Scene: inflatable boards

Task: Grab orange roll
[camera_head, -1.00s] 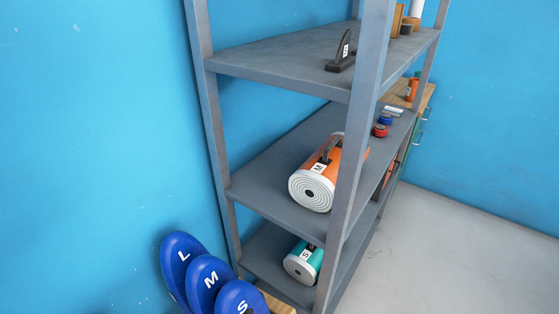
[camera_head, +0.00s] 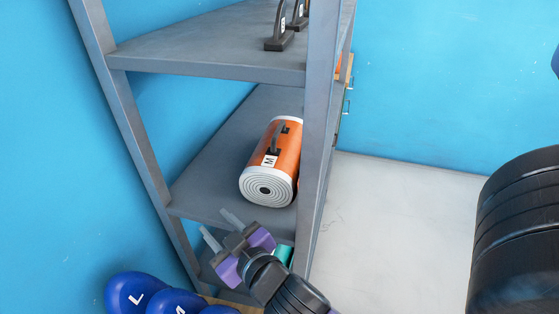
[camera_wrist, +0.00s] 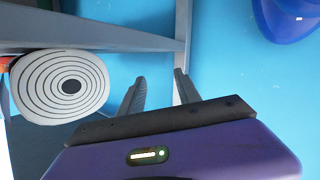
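The orange roll (camera_head: 272,165) lies on the middle shelf of the grey rack, its white spiral end facing me, with a black strap and an "M" label. In the wrist view its spiral end (camera_wrist: 62,87) shows at the left, beside the fingers. My gripper (camera_head: 220,226) is in front of the rack, below and to the left of the roll's near end, apart from it. Its two fingers are spread, with nothing between them in the wrist view (camera_wrist: 160,90). The roll's right side is partly hidden by the rack post.
The grey rack's front post (camera_head: 317,120) stands just right of the roll. The upper shelf (camera_head: 200,50) holds black fins. A teal roll (camera_head: 283,254) is lower down, partly hidden by my arm. Blue lettered boards (camera_head: 135,292) stand at bottom left. Open floor (camera_head: 400,210) lies to the right.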

